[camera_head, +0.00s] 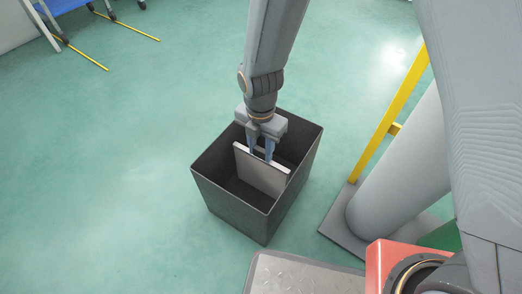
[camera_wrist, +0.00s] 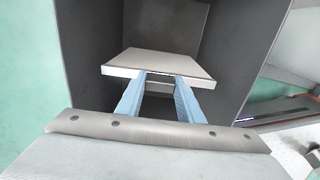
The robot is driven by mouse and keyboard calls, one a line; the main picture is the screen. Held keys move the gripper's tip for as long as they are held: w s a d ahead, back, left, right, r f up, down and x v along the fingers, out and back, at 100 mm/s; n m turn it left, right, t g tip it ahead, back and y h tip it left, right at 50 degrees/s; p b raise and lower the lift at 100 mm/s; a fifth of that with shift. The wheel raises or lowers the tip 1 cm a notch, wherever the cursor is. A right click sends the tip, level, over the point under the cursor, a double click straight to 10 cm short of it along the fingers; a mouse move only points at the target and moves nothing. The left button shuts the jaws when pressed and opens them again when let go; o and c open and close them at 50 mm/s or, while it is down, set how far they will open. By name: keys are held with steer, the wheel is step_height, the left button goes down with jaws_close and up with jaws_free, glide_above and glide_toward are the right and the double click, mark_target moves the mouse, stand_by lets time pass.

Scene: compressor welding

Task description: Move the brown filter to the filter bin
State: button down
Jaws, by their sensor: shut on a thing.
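A flat rectangular panel, the filter (camera_head: 261,175), is held upright inside the opening of a dark grey bin (camera_head: 240,214). It looks greyish-beige here rather than clearly brown. My gripper (camera_head: 262,156) points down from above, with its blue fingers shut on the panel's top edge. In the wrist view the panel (camera_wrist: 158,61) sits between the fingertips (camera_wrist: 172,76), with the bin's dark inner wall (camera_wrist: 95,45) around it. The panel's lower part is below the bin's rim. I cannot tell whether it touches the bin floor.
A yellow post (camera_head: 392,112) and a grey cylinder (camera_head: 402,165) on a base plate stand right of the bin. A metal plate (camera_head: 300,277) lies at the bottom. A blue cart (camera_head: 68,6) is at the upper left. The green floor left of the bin is clear.

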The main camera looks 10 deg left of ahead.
steer(key=c, duration=1.2)
jaws_free()
step_height(320, 180, up, 19)
steer(key=s+d+m+p, duration=0.2)
steer(key=s+m+p, duration=0.1)
steer(key=m+p, duration=0.3)
steer(key=s+d+r+m, duration=0.2)
steer(key=s+r+m, duration=0.2)
steer(key=m, duration=0.2)
steer(key=s+d+r+m+y, duration=0.1)
steer(key=s+d+r+m, duration=0.2)
steer(key=s+r+m, duration=0.2)
steer(key=s+d+r+m+y, duration=0.1)
steer(key=s+d+r+m, duration=0.2)
steer(key=m, duration=0.6)
steer(key=shift+s+d+r, duration=0.15)
steer(key=shift+s+r, duration=0.6)
steer(key=shift+s, duration=0.05)
